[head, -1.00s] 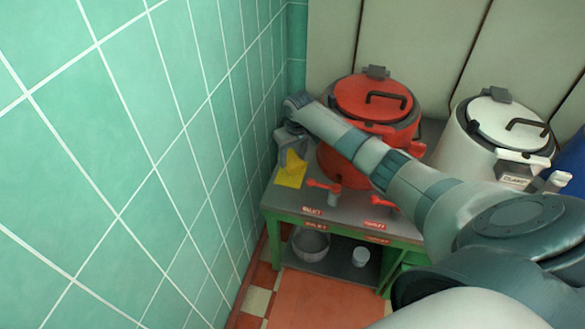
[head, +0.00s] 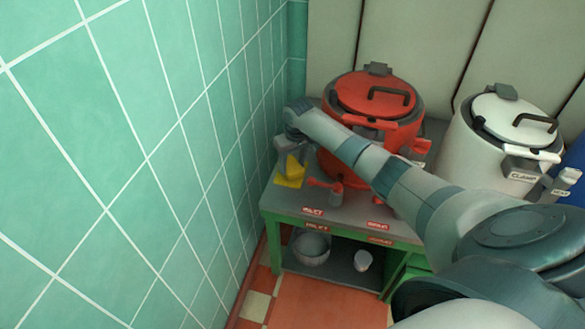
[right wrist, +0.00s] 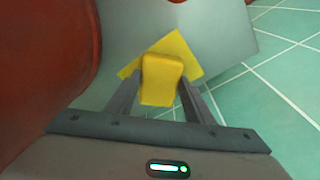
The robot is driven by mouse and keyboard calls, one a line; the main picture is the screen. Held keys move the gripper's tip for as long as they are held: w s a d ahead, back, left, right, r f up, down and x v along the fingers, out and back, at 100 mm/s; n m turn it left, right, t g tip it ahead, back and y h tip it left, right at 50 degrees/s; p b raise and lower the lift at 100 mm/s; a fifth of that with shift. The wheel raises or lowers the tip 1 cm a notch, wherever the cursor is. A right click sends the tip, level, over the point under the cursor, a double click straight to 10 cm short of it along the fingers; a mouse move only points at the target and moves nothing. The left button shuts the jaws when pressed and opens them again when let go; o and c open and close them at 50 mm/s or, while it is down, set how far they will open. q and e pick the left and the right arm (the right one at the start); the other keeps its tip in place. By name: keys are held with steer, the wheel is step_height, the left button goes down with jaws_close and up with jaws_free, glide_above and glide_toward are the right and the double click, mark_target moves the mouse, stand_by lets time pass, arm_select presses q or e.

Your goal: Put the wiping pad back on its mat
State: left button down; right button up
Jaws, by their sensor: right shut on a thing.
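The wiping pad (right wrist: 161,78) is a thick yellow block between the two fingers of my right gripper (right wrist: 163,88) in the right wrist view. My right gripper is shut on it. The mat (right wrist: 186,51) is a flat yellow square on the grey bench top, lying under and beyond the pad. In the head view the right gripper (head: 291,152) points down at the bench's left end, with the pad (head: 294,169) over the mat (head: 288,183). I cannot tell whether the pad touches the mat. My left gripper is not in view.
A red kettle (head: 372,96) stands close to the right of the gripper, with red-handled taps at its front. A white kettle (head: 480,150) stands further right. The green tiled wall (head: 160,190) is close on the left. A bowl (head: 311,247) sits on the lower shelf.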

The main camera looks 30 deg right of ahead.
mark_target(295, 170)
steer(key=shift+f, duration=0.1)
steer(key=shift+f, duration=0.15)
steer(key=o, duration=1)
steer(key=r, duration=0.4)
steer(key=s+r, duration=0.1)
steer(key=r, duration=0.7)
steer(key=shift+s, duration=0.4)
steer(key=shift+a, duration=0.15)
